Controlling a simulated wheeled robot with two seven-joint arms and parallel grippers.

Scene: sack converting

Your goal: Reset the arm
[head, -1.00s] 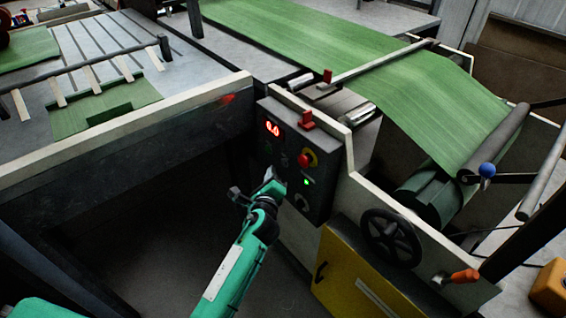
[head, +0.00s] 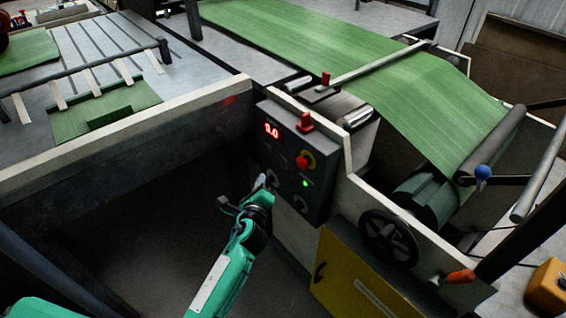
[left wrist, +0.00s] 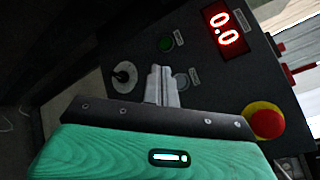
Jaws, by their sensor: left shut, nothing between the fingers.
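My left arm comes in from the bottom of the head view, and its gripper (head: 262,183) is just in front of the control panel (head: 316,200), by the panel's left edge. In the left wrist view the two fingers (left wrist: 162,86) are together, with nothing between them, and point at the dark panel face (left wrist: 190,20). The panel carries a red display (left wrist: 222,28) reading 0.0, a red emergency knob on a yellow ring (left wrist: 265,120), a green button (left wrist: 166,43) and a round silver switch (left wrist: 124,75). Whether the fingertips touch the panel cannot be told. My right gripper is not in view.
A green web (head: 370,65) runs over the machine to a roller at the right. A pale-topped frame wall (head: 120,133) stands at left, with dark open space below.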

